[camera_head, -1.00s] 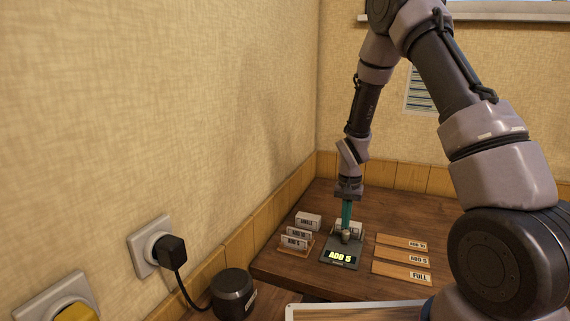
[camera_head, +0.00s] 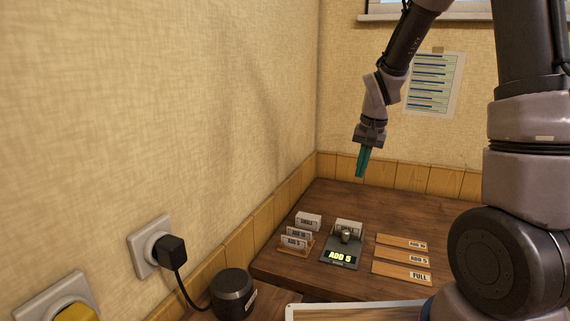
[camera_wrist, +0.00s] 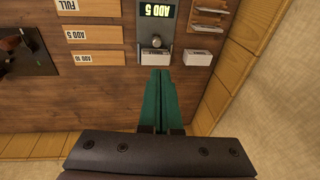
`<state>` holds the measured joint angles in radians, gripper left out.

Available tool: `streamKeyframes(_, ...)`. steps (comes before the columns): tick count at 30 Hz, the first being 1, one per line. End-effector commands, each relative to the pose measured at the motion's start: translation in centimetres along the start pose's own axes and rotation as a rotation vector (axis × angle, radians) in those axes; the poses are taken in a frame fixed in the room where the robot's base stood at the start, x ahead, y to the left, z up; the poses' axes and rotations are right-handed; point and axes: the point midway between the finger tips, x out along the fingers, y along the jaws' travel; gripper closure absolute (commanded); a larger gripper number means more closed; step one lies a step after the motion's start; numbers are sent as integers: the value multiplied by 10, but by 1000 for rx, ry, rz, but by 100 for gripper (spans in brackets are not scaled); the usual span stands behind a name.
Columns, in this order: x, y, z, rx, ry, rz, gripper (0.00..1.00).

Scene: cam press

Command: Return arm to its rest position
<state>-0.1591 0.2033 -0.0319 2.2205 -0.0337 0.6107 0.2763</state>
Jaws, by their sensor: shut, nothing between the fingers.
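My gripper (camera_head: 361,163) is raised above the back of the wooden table (camera_head: 300,262), its teal fingers shut and empty, pointing down. In the wrist view the shut fingers (camera_wrist: 160,84) reach toward the press device. The gripper is clear of the device and touches nothing. The wrist view also shows the device's display (camera_wrist: 157,11).
Labelled wooden plates, FULL (camera_head: 402,275), ADD 5 (camera_head: 402,257) and ADD 10 (camera_head: 402,242), lie right of the device. A card holder (camera_head: 296,243) and a SINGLE block (camera_head: 308,221) stand left. Walls close the back and left.

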Motion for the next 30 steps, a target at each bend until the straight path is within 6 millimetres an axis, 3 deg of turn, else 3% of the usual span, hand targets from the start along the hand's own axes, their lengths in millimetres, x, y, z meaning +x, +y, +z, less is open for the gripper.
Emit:
streamKeyframes(1, -24, 3, 2, 2, 27, -21, 100)
streamKeyframes(6, -86, 16, 18, -1, 90, -77, 100)
streamKeyframes(15, -176, 44, 66, -17, 210, -166, 100)
streamKeyframes(21, -216, 63, 105, -34, 292, -216, 100)
streamKeyframes(28, -237, 75, 135, -49, 351, -248, 100)
streamKeyframes(29, -238, 76, 137, -50, 354, -250, 96)
streamKeyframes(30, -239, 77, 139, -50, 356, -252, 81)
